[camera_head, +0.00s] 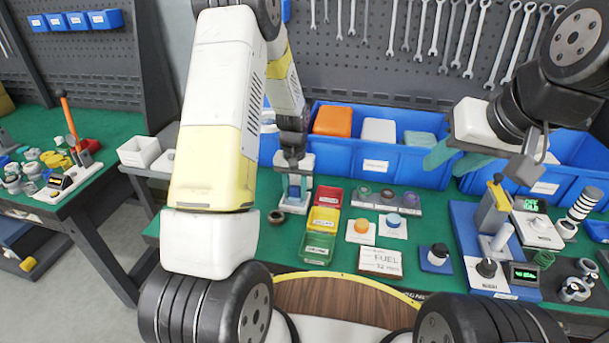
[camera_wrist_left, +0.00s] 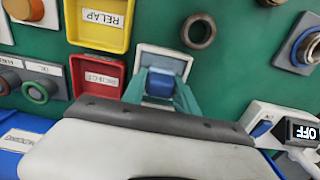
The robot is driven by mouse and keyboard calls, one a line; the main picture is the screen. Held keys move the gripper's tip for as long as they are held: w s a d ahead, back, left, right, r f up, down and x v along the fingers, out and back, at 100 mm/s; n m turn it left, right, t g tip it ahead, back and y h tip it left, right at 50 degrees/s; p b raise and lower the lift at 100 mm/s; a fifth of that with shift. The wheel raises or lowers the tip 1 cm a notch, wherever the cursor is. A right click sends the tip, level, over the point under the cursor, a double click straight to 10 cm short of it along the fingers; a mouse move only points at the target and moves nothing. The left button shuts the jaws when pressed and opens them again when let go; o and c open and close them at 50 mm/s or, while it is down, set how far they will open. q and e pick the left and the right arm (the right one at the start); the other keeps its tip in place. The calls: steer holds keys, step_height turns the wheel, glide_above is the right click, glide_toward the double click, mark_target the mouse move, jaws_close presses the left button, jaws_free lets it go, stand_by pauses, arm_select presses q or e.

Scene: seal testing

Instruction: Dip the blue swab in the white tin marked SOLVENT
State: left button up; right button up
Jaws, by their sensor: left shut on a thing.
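My left gripper (camera_head: 293,200) is shut on a small blue piece, taken as the blue swab (camera_wrist_left: 160,83). It holds the piece between its teal fingers, low over the green mat and left of the red tray. The left gripper also shows in the left wrist view (camera_wrist_left: 160,90). A pale square surface lies right behind the blue piece; I cannot tell whether they touch. My right gripper (camera_head: 462,160) has its teal fingers spread apart in front of the blue bins, with nothing seen between them. I cannot make out a white tin marked SOLVENT.
Red (camera_head: 328,197), yellow (camera_head: 323,219) and green (camera_head: 318,247) trays stand right of my left gripper. A dark ring (camera_head: 276,217) lies close by. A FUEL card (camera_head: 380,262) and a blue test fixture (camera_head: 468,235) are further right. Blue bins (camera_head: 370,170) line the back.

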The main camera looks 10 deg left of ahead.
mark_target(295, 187)
stand_by(0.5)
arm_select(q)
steer(key=shift+r, duration=3.45)
